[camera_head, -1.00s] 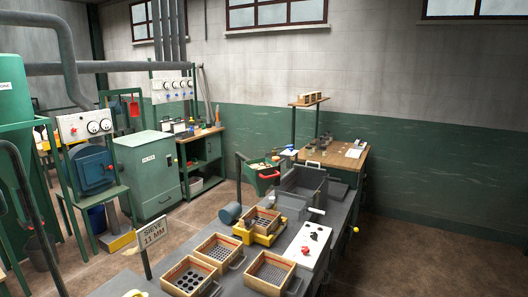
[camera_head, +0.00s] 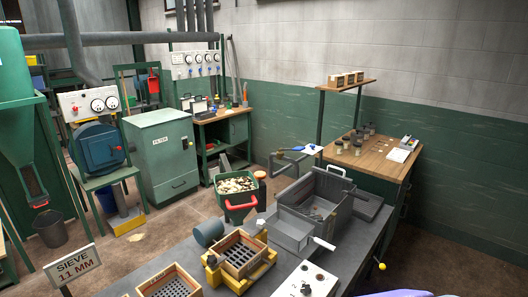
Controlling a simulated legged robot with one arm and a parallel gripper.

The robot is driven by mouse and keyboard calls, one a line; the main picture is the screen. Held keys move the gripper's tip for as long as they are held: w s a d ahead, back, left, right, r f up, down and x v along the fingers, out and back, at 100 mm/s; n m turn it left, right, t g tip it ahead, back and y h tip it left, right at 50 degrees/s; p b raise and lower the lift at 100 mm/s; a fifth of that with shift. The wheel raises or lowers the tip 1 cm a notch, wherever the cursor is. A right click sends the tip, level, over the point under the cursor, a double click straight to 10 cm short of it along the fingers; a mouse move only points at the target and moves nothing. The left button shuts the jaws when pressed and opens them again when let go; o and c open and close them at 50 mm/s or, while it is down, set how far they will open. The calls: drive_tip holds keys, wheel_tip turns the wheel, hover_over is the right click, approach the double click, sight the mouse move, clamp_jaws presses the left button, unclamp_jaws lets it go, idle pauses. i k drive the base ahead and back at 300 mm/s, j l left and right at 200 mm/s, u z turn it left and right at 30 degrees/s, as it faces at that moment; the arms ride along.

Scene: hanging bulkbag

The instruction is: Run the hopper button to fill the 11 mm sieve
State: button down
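A white control panel (camera_head: 311,276) with dark knobs lies on the grey bench at the bottom edge and is partly cut off. A sign (camera_head: 73,265) reading "SIEVE 11 MM" stands at the lower left. A wooden-framed sieve (camera_head: 240,253) sits in a yellow cradle (camera_head: 214,277) on the bench. A second wooden sieve (camera_head: 168,284) is cut off by the bottom edge. I cannot tell which sieve is the 11 mm one. A green hopper with a red handle (camera_head: 240,207) holds pale chunks beyond the bench. My gripper is not in view.
A grey open box (camera_head: 313,205) and a grey scoop-like tray (camera_head: 292,234) stand on the bench. A tall green funnel (camera_head: 18,130) is at the left. A green filter cabinet (camera_head: 164,160) and a wooden side table (camera_head: 375,160) stand behind. Brown floor is free at the left centre.

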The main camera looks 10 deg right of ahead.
sight(260, 175)
drive_tip(key=i+l+u, duration=0.1)
drive_tip(key=l, duration=0.25)
drive_tip(key=i+l, duration=0.35)
drive_tip(key=i+l+u, duration=0.15)
drive_tip(key=l, duration=0.25)
drive_tip(key=i+l, duration=0.25)
drive_tip(key=l, duration=0.15)
drive_tip(key=i+l+u, duration=0.15)
drive_tip(key=l, duration=0.2)
